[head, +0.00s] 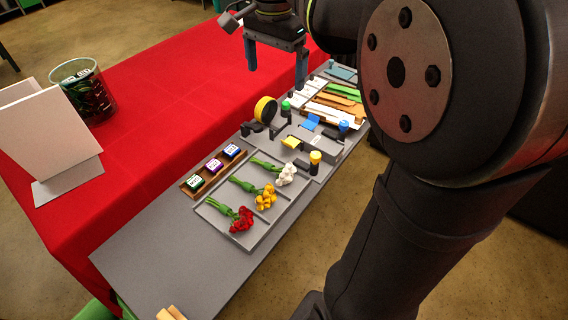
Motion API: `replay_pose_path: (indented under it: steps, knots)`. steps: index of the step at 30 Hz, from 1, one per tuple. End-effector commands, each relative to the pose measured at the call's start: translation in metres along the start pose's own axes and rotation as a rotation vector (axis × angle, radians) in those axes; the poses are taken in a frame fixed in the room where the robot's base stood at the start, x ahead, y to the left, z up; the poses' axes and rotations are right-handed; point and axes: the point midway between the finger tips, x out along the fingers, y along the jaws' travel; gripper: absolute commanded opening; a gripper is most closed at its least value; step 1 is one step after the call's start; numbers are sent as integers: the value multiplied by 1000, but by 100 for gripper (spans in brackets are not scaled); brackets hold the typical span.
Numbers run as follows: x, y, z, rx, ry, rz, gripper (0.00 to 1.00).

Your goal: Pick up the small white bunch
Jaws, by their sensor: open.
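The small white bunch (286,174) lies in the far section of a grey tray (215,206), its green stems pointing left. A yellow bunch (265,197) lies in the middle section and a red bunch (241,219) in the near one. My gripper (276,77) hangs above the far part of the station, beyond the tray and well apart from the white bunch. Its two blue fingers are spread and hold nothing.
A yellow tape roll (265,110) stands on a holder beyond the tray. A wooden rack (186,184) with several small boxes sits left of it. A glass container (83,90) and a white folded card (52,133) stand on the red table (150,120).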

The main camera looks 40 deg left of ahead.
Motion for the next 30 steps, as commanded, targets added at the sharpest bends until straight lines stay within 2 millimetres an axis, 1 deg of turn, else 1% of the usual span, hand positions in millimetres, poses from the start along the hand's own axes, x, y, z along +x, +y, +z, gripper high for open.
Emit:
replay_pose_path:
  steps: [3,9,14,18,20,27,30]
  knots:
    - [-4,0,0,0,0,0,100]
    - [-4,0,0,0,0,0,100]
    - [-4,0,0,0,0,0,69]
    - [-4,0,0,0,0,0,41]
    - [-4,0,0,0,0,0,31]
    - [-4,0,0,-1,0,0,31]
    - [1,-3,0,-39,0,12,31]
